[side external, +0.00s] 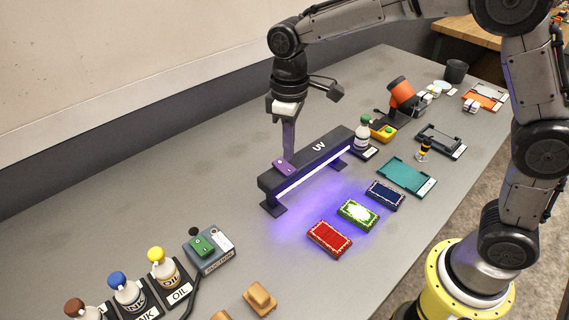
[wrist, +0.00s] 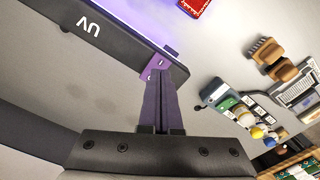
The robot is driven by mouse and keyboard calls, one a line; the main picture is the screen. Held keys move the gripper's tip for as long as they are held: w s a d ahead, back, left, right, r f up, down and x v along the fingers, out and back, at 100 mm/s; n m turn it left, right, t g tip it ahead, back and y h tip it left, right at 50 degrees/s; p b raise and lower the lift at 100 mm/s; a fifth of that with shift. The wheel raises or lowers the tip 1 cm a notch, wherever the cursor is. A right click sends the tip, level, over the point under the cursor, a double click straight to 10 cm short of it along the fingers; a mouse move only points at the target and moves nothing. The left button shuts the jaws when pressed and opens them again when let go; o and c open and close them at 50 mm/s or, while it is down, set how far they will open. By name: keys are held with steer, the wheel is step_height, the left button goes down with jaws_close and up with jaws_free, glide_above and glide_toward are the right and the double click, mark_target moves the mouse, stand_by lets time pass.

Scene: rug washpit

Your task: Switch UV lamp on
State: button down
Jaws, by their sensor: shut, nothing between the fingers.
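The UV lamp (side external: 312,160) is a long black bar on feet, marked "UV", standing on the grey table. Its underside glows violet and lights the table in front of it. A purple switch (side external: 284,167) sits on top near the lamp's left end. My gripper (side external: 287,156) is shut and empty, pointing down with its fingertips at the purple switch. In the wrist view the lamp (wrist: 118,38) runs along the top left, and the closed fingertips (wrist: 160,75) meet the purple switch plate, partly hiding it. I cannot tell whether they press on it.
Red (side external: 330,238), green (side external: 358,214) and blue (side external: 385,194) rug pieces lie in front of the lamp. A suction box (side external: 210,250) and several bottles are at the lower left. The table behind the lamp is clear.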

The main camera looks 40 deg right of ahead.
mark_target(289, 170)
steer(key=shift+r, duration=1.85)
